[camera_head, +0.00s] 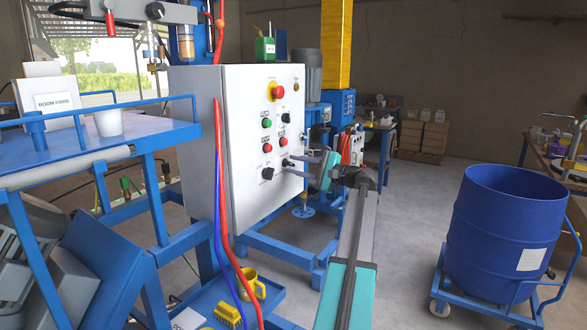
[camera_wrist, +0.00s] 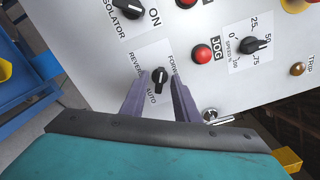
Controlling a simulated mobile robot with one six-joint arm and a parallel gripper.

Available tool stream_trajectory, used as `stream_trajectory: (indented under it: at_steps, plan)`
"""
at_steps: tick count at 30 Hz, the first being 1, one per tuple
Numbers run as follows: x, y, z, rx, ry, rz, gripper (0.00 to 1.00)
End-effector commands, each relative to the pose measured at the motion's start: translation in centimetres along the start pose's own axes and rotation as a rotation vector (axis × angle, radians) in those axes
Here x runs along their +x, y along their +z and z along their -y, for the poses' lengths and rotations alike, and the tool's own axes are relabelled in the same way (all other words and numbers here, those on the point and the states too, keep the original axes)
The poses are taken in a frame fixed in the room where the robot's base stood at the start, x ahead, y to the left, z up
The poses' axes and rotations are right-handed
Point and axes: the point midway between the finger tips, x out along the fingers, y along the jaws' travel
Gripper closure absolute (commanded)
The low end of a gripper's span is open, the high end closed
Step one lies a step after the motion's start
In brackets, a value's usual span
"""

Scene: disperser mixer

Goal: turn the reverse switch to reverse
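The reverse switch (camera_wrist: 160,77) is a small black rotary knob on the white control panel (camera_wrist: 85,85). Around it are the labels REVERSE on the left, FORWARD on the right and AUTO below; its exact setting is too small to tell. My gripper (camera_wrist: 159,74) is open, with its two grey-purple fingers pointing at the panel, one on each side of the knob. I cannot tell whether they touch it. In the head view my gripper (camera_head: 289,164) is at the lower right of the panel face (camera_head: 250,165), where the fingers partly hide the switch.
The isolator knob (camera_wrist: 128,8), the red JOG button (camera_wrist: 201,54) and the speed knob (camera_wrist: 255,45) are close by on the panel. A red emergency stop (camera_head: 277,91) is higher up. A blue drum (camera_head: 498,235) stands at the right. Open floor lies between.

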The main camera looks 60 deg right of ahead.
Motion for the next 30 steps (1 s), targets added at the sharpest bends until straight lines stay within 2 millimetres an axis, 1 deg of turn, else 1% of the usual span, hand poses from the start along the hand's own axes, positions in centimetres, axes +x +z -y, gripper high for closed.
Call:
stream_trajectory:
  at_steps: [5, 10, 24, 30]
  plan:
    - [-0.8, -0.1, 0.0, 0.000, -0.001, -0.001, 0.72]
    - [-2.6, -0.1, -0.1, 0.000, -0.002, -0.001, 0.72]
    - [-10.0, -0.1, -0.1, 0.000, -0.001, -0.002, 0.72]
    - [-12.6, -0.1, 0.0, 0.000, -0.001, -0.001, 0.72]
